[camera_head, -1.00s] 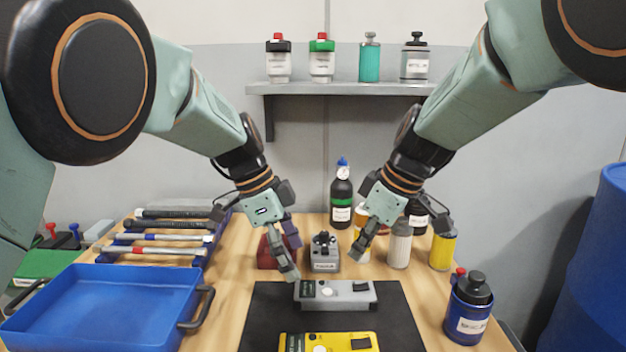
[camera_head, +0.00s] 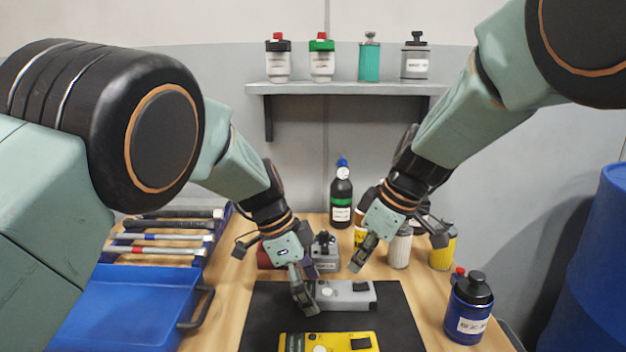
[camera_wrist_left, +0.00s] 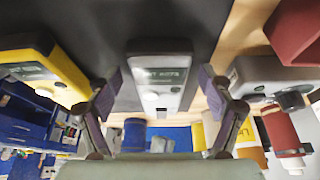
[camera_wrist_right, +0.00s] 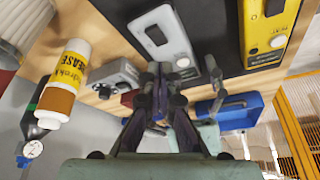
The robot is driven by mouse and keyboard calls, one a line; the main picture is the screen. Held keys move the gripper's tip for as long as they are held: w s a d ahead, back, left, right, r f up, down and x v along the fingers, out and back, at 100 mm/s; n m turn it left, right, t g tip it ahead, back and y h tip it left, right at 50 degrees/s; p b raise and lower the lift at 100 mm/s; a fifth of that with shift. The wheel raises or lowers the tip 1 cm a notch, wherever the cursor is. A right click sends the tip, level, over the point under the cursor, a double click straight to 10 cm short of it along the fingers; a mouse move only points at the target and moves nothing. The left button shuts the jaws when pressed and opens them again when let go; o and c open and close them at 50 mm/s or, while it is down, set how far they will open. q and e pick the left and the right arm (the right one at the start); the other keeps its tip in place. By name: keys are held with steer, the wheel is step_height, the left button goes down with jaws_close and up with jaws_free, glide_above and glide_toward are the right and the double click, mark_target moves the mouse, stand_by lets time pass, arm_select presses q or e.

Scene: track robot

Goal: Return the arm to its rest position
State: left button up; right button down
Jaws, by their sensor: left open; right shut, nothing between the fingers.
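My left gripper (camera_head: 302,298) is open in the head view, its fingers hanging over the left end of a grey device (camera_head: 345,294) on a black mat (camera_head: 262,315). In the left wrist view the grey device (camera_wrist_left: 160,78) shows between the spread fingers; I cannot tell whether they touch it. My right gripper (camera_head: 360,256) is shut and empty above the back of the bench, behind the grey device's right side. In the right wrist view its fingers (camera_wrist_right: 157,80) are together.
A yellow device (camera_head: 328,342) lies at the mat's front. A blue tray (camera_head: 130,300) and several tools (camera_head: 165,237) are at left. Bottles, a grey canister (camera_head: 399,246) and a yellow one (camera_head: 442,251) stand behind; a dark blue bottle (camera_head: 469,308) stands right.

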step_height(320, 180, up, 5)
steer(key=shift+r, duration=0.1)
stand_by(0.4)
